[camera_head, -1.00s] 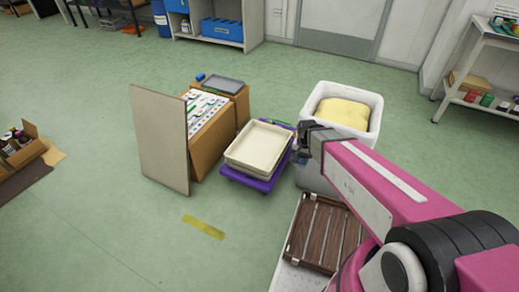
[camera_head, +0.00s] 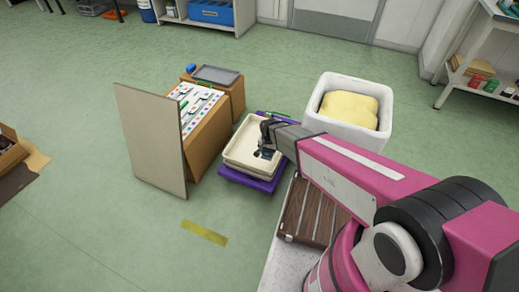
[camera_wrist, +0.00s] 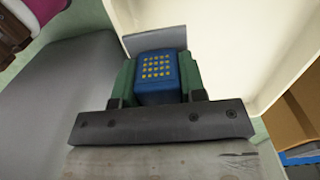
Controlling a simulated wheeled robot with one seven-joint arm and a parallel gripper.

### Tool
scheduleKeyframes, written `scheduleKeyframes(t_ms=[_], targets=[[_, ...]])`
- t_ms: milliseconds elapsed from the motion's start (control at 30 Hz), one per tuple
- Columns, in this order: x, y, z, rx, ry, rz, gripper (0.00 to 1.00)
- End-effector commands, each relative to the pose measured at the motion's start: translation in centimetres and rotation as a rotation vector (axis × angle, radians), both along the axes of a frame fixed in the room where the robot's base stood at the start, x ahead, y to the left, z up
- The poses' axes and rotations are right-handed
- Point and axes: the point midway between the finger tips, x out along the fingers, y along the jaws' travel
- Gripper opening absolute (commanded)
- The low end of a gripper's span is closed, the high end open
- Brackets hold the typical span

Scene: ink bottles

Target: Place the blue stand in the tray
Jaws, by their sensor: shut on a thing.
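The blue stand, a blue block with rows of yellow dots, shows in the wrist view (camera_wrist: 156,75). My gripper (camera_wrist: 158,88) is shut on it, with a green finger on each side. In the head view my gripper (camera_head: 264,151) is over the right part of the cream tray (camera_head: 236,160); the stand there is too small and dark to make out clearly. The tray's pale wall also fills the upper right of the wrist view (camera_wrist: 275,35). I cannot tell whether the stand touches the tray floor.
The tray sits on a purple dolly (camera_head: 247,179). A white bin with a yellow filling (camera_head: 345,137) stands to the right. Cardboard boxes (camera_head: 208,130) and an upright board (camera_head: 152,140) stand to the left. A brown slatted rack (camera_head: 312,214) lies in front. Open floor lies at left.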

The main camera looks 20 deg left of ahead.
Motion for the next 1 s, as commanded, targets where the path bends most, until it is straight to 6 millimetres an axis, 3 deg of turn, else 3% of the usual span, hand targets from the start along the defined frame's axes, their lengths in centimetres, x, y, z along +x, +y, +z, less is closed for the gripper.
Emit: scheduleKeyframes(t_ms=[100, 433, 633, 867, 1000], targets=[[2.2, 2.0, -1.8, 0.000, 0.000, 0.000, 0.10], [6.3, 6.0, -5.2, 0.000, 0.000, 0.000, 0.10], [6.6, 6.2, -6.2, 0.000, 0.000, 0.000, 0.10], [6.6, 6.2, -9.2, -0.001, 0.001, 0.000, 0.10], [6.5, 6.2, -9.4, 0.000, 0.000, 0.000, 0.10]])
